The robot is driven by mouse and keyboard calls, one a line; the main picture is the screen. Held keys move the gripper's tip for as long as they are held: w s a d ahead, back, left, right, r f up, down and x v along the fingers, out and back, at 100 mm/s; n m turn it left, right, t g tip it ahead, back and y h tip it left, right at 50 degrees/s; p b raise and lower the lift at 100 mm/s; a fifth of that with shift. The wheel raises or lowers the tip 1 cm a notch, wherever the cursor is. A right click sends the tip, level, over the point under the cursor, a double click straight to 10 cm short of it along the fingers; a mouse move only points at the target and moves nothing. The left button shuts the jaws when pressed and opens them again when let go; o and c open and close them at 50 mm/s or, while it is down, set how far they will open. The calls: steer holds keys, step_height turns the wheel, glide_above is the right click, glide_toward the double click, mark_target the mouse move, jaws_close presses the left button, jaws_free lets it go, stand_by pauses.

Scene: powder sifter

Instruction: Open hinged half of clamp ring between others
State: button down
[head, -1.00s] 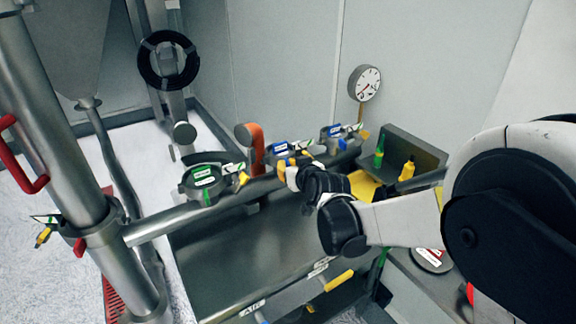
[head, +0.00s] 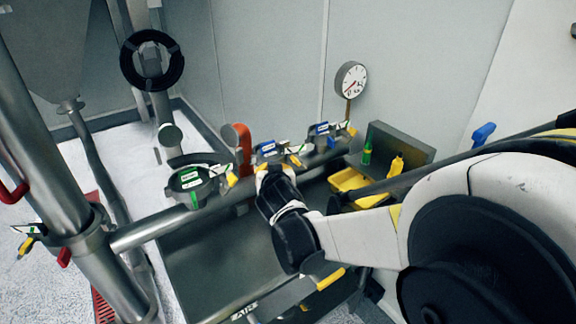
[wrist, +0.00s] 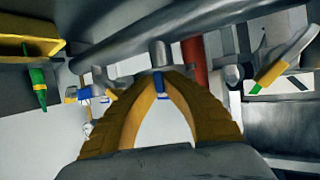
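Three clamp rings stand along a steel pipe in the head view. The middle clamp ring (head: 268,152) has a blue and white label and a yellow-tipped handle. The left clamp ring (head: 189,180) has a green and white label, and the right one (head: 322,134) a blue one. My gripper (head: 265,170) is at the near side of the middle clamp and partly hides it. In the wrist view, the yellow-brown fingers of my gripper (wrist: 160,82) meet at their tips, with a narrow blue strip between them. I cannot tell whether that strip is held.
A round gauge (head: 351,79) stands behind. The steel surface below the pipe looks clear.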

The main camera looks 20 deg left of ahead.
steer(key=shift+s+a+m+t+h, duration=0.3)
steer(key=shift+s+m+h, duration=0.2)
steer(key=shift+m+h, duration=0.3)
steer(key=shift+s+a+m+t+h, duration=0.2)
steer(key=shift+s+m+t+h, duration=0.25)
steer(key=shift+m+h, duration=0.35)
steer(key=c, duration=1.5)
jaws_free()
steer(key=shift+f, duration=0.1)
steer(key=shift+s, duration=0.1)
steer(key=v, duration=1.2)
steer(key=shift+r, duration=0.25)
